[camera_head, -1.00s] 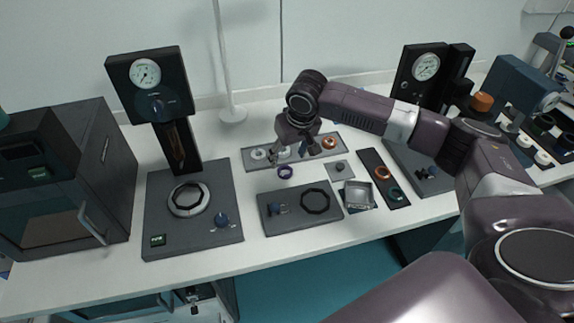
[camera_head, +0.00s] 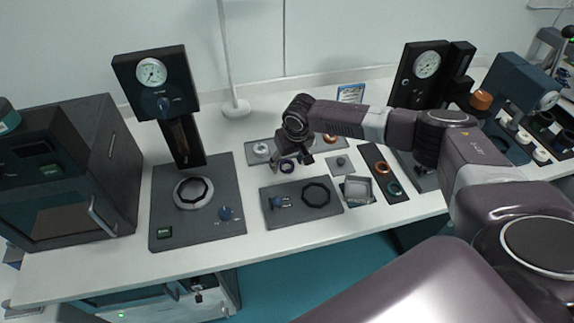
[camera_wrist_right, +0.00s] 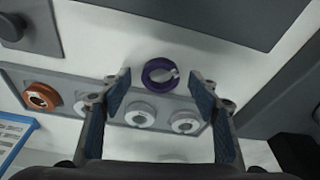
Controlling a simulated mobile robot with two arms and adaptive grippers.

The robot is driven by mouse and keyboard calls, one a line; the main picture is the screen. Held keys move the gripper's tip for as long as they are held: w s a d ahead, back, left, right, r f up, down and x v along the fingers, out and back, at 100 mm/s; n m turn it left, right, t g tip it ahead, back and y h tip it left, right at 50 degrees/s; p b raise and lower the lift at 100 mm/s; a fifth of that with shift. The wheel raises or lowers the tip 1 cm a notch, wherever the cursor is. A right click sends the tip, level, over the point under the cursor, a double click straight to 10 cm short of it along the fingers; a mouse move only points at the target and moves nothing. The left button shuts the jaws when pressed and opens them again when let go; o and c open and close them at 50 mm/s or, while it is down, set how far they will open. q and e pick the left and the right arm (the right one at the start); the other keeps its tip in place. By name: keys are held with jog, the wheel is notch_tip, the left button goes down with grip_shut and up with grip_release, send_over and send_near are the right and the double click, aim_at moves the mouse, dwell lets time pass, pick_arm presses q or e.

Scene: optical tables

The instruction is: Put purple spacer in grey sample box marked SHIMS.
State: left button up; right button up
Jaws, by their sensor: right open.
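The purple spacer (camera_head: 287,170) is a small ring lying on the white table, in front of the long grey plate. In the right wrist view the purple spacer (camera_wrist_right: 148,74) lies between and beyond the fingertips, untouched. My right gripper (camera_head: 291,163) is open and empty, low over the spacer and partly covering it in the head view. Its two fingers (camera_wrist_right: 160,85) are spread wide in the wrist view. A grey open-topped box (camera_head: 358,200) stands to the right of the spacer; I cannot read any marking on it. My left gripper is not in view.
The long grey plate (camera_wrist_right: 70,78) holds an orange ring (camera_wrist_right: 40,96) and pale rings (camera_wrist_right: 140,115). A dark plate with a black ring (camera_head: 316,194) lies in front of the spacer. A black strip with rings (camera_head: 385,180) lies right of the box. A gauge stand (camera_head: 165,85) rises left.

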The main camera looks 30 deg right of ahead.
jog(key=c, duration=1.2)
jog(key=shift+r, duration=0.1)
jog(key=shift+c, duration=0.2)
